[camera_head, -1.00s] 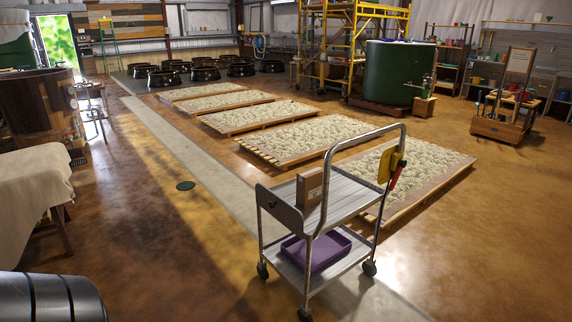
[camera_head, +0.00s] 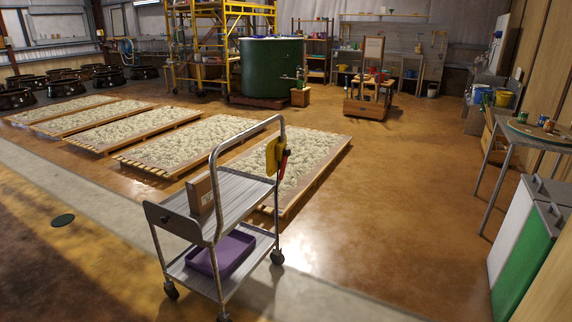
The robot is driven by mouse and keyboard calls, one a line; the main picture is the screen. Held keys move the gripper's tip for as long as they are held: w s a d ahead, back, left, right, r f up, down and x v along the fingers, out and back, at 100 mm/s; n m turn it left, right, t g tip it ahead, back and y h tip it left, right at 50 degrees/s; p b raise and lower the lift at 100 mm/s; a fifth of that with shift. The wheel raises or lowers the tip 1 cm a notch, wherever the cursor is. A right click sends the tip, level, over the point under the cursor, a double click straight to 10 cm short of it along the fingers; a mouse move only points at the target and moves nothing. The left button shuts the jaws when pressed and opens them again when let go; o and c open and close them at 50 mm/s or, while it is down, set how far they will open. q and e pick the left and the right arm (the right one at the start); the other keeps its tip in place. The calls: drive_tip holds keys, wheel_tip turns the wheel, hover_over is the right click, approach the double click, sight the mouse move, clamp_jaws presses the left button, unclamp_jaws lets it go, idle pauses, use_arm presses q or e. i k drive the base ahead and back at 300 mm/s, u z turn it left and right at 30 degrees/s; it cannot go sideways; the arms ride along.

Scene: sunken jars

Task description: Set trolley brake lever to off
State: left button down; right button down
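The metal trolley (camera_head: 240,196) stands on the floor at the lower middle of the head view, with two shelves and a tall push handle. The brake lever (camera_head: 283,161) is red and sits beside a yellow plate (camera_head: 271,155) on the handle's right upright. The lever is small, and I cannot tell which setting it is at. A brown box (camera_head: 201,194) stands on the upper shelf and a purple tray (camera_head: 221,254) lies on the lower shelf. Neither of my grippers shows in this view.
Low pallets of pale material (camera_head: 298,165) lie just behind the trolley. The brown floor (camera_head: 400,200) between trolley and bins is clear. A dark floor drain (camera_head: 63,220) is at left.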

sight(287, 152)
drive_tip(key=z, duration=0.2)
drive_tip(key=i, duration=2.7)
drive_tip(key=z, duration=0.05)
